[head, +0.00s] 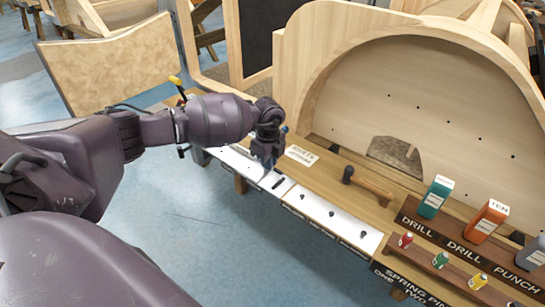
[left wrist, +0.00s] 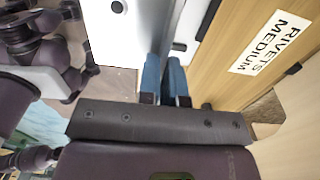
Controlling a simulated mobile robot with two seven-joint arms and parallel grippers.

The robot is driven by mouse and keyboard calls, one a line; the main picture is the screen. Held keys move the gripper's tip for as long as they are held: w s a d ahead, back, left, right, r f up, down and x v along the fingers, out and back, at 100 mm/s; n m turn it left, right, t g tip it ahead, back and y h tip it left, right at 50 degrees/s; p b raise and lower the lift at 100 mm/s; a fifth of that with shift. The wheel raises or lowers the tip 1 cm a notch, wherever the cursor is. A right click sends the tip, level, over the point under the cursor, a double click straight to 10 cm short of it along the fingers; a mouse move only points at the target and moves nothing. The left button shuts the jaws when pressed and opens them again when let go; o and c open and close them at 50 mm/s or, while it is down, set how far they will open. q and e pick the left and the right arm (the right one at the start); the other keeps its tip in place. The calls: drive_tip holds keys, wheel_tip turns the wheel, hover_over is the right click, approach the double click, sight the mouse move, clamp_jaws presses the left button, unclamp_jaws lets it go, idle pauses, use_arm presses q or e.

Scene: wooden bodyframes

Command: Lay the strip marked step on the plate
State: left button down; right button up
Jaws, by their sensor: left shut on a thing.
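My left gripper (head: 267,163) is low over the white row along the bench's front edge. In the left wrist view its blue fingertips (left wrist: 165,68) are closed together on a thin grey strip (left wrist: 184,28) that runs away from them. No marking can be read on the strip. White plates (head: 332,222) with several dark pegs lie along the front of the bench; a white surface with dark pegs (left wrist: 135,35) also shows beside the strip in the wrist view. I cannot tell whether the strip touches it. My right gripper is not in view.
A wooden-handled tool (head: 368,186) lies on the bench behind the plates. A label reading "RIVETS MEDIUM" (left wrist: 270,42) is on the wood beside the gripper. A rack with drill and punch boxes (head: 435,196) stands at right. A curved wooden frame (head: 430,110) rises behind.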

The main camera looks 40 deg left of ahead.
use_arm(q)
drive_tip(key=shift+s+f+b, duration=0.15)
drive_tip(key=shift+f+b, duration=0.25)
drive_tip(key=shift+f, duration=0.85)
drive_tip(key=shift+f+b, duration=0.75)
drive_tip(key=shift+f, duration=0.55)
drive_tip(key=shift+w+f+b, duration=0.15)
drive_tip(key=shift+w+b, duration=0.05)
drive_tip(key=shift+b, duration=0.15)
drive_tip(key=shift+w+d+b, duration=0.15)
drive_tip(key=shift+w+b, duration=0.3)
drive_tip(key=shift+w, duration=0.95)
drive_tip(key=shift+w+b, duration=0.3)
drive_tip(key=shift+w, duration=0.7)
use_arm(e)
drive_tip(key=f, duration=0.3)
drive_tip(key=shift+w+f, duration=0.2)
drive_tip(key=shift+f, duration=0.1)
use_arm(q)
drive_tip(key=shift+r, duration=0.2)
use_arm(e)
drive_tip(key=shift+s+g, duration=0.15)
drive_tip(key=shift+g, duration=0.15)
